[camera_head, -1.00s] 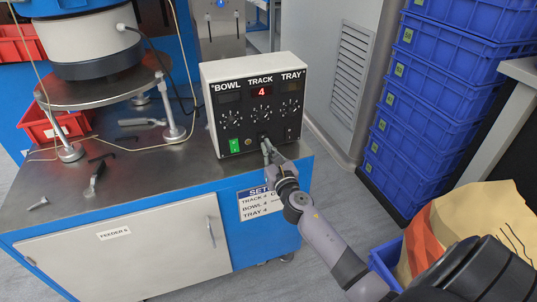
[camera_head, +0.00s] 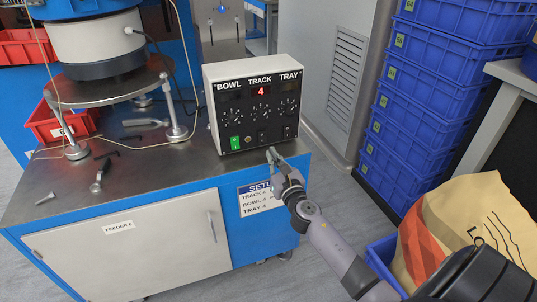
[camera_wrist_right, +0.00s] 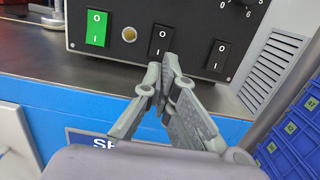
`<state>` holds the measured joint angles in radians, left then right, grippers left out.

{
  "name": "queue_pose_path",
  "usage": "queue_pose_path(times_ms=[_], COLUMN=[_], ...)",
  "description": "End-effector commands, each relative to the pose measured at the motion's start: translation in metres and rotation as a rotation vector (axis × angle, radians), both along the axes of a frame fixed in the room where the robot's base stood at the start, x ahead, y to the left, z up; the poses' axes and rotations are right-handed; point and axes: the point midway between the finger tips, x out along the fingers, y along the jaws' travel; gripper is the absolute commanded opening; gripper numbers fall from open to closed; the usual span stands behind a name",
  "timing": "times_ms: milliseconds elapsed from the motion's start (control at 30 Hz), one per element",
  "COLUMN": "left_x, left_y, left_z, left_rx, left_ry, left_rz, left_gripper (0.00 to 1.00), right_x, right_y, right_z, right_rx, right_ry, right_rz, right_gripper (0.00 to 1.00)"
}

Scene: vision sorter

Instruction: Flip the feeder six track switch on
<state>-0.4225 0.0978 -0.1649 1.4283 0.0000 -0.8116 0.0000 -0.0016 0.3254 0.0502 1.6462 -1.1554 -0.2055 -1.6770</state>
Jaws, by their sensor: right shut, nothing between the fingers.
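The feeder controller (camera_head: 210,110) is a white box with a black panel labelled BOWL, TRACK and TRAY, on the steel bench. A red 4 is lit in its TRACK display (camera_head: 261,91). The black TRACK rocker switch (camera_wrist_right: 160,40) is marked O above I and sits between a green lit switch (camera_wrist_right: 97,28) and the black TRAY switch (camera_wrist_right: 218,55). Which way the TRACK rocker is tilted is hard to tell. My right gripper (camera_wrist_right: 167,68) is shut and empty. Its tips are just below and in front of the TRACK switch, seemingly apart from it. My left gripper is not in view.
The cabinet below is labelled FEEDER 6 (camera_head: 119,227) and carries a setup sign (camera_head: 256,200). A bowl feeder (camera_head: 95,45) and loose tools stand left on the bench (camera_head: 150,175). Stacked blue crates (camera_head: 415,130) and a paper sack (camera_head: 455,225) are at right.

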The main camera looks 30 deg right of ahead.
Motion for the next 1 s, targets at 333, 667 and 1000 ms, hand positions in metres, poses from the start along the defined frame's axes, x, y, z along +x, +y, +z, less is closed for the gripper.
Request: queue_pose_path(times_ms=[333,667,1000], left_x=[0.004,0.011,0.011], left_y=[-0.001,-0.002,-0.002], left_z=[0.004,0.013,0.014], left_rx=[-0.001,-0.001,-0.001], left_ry=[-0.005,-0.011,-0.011], left_rz=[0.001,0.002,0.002], left_gripper=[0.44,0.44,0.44], right_x=[-0.052,-0.082,-0.082], right_y=[0.012,0.019,0.019], right_z=[-0.007,-0.009,-0.008], right_rx=[0.001,0.002,0.001], right_ry=[0.004,0.003,0.002], right_rz=[0.0,0.0,0.0], right_gripper=[0.0,0.0,0.0])
